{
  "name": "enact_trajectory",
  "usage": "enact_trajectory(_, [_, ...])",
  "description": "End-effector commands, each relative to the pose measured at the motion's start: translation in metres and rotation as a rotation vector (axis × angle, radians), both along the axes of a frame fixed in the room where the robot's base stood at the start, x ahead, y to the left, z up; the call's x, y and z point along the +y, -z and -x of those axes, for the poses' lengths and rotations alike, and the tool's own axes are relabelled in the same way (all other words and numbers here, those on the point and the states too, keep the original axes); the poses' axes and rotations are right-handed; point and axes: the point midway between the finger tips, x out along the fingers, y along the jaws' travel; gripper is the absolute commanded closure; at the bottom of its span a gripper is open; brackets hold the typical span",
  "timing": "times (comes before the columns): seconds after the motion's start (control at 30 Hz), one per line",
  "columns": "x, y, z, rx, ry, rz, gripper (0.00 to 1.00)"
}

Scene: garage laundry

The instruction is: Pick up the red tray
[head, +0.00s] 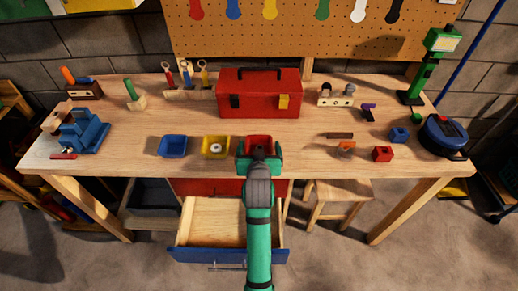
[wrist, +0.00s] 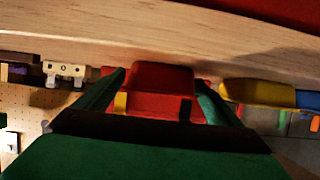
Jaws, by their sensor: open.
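The small red tray (head: 259,139) sits near the front edge of the workbench, just right of the yellow tray (head: 216,147). My gripper (head: 259,151) is open at the red tray, with one finger on its left and one on its right. The gripper hides the tray's near part. In the wrist view, which is upside down, the red tray (wrist: 165,77) shows between the two spread green fingers, with the red toolbox behind it. I cannot tell whether the fingers touch it.
A red toolbox (head: 259,93) stands behind the tray. A blue tray (head: 172,146) is further left. A red block (head: 382,154) and an orange piece (head: 346,147) lie to the right. An open drawer (head: 225,225) sticks out below the bench (head: 310,155).

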Motion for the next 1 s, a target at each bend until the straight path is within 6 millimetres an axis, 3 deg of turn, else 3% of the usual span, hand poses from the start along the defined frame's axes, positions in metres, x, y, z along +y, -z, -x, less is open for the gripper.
enact_trajectory(0.33, [0.0, 0.0024, -0.0066, -0.001, 0.0, 0.0, 0.14])
enact_trajectory(0.5, [0.0, 0.0025, -0.0065, -0.001, 0.0, 0.0, 0.55])
enact_trajectory(1.0, [-0.0001, -0.0061, -0.0067, -0.003, 0.0, 0.0, 0.56])
